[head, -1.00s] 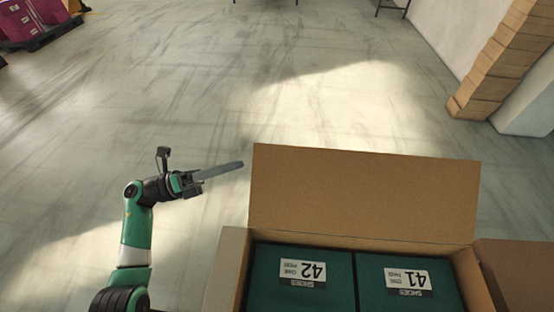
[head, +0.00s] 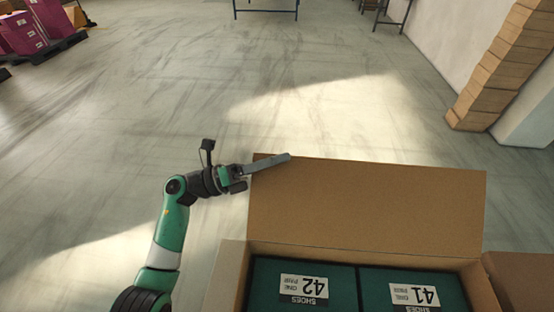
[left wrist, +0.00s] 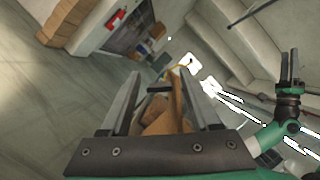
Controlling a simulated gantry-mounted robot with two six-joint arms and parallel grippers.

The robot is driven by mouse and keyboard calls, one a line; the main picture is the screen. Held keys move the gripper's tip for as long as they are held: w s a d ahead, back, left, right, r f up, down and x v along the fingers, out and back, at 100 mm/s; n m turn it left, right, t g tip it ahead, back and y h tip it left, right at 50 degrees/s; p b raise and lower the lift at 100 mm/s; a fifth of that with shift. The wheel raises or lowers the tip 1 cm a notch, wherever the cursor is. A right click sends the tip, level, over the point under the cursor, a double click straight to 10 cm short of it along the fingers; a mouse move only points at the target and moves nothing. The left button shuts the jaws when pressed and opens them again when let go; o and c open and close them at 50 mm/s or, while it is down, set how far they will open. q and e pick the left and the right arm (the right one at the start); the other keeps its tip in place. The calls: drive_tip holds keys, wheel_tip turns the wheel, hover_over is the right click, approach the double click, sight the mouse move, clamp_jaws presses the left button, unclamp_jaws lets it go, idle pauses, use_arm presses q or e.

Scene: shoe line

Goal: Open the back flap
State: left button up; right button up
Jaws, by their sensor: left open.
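The cardboard box (head: 360,252) stands at the bottom right of the head view. Its back flap (head: 365,205) stands raised along the far side, its inner face toward me. Two green shoe boxes lie inside, labelled 42 (head: 302,287) and 41 (head: 414,295). My left gripper (head: 282,160) is open at the flap's top left corner, one finger overlapping the top edge. In the left wrist view, brown cardboard shows between its fingers (left wrist: 162,100); I cannot tell whether they touch the flap. My right gripper (left wrist: 289,66) appears at the right there, its jaw state unclear.
The box's left flap (head: 228,275) and right flap (head: 520,280) are folded outward. Stacked cartons (head: 500,65) stand by the wall at the right. Pink boxes (head: 25,30) sit on a dark pallet at the far left. The floor behind the box is clear.

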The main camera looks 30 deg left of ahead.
use_arm(q)
clamp_jaws()
drive_tip(key=shift+f, duration=0.1)
drive_tip(key=shift+f, duration=0.15)
idle(1.0)
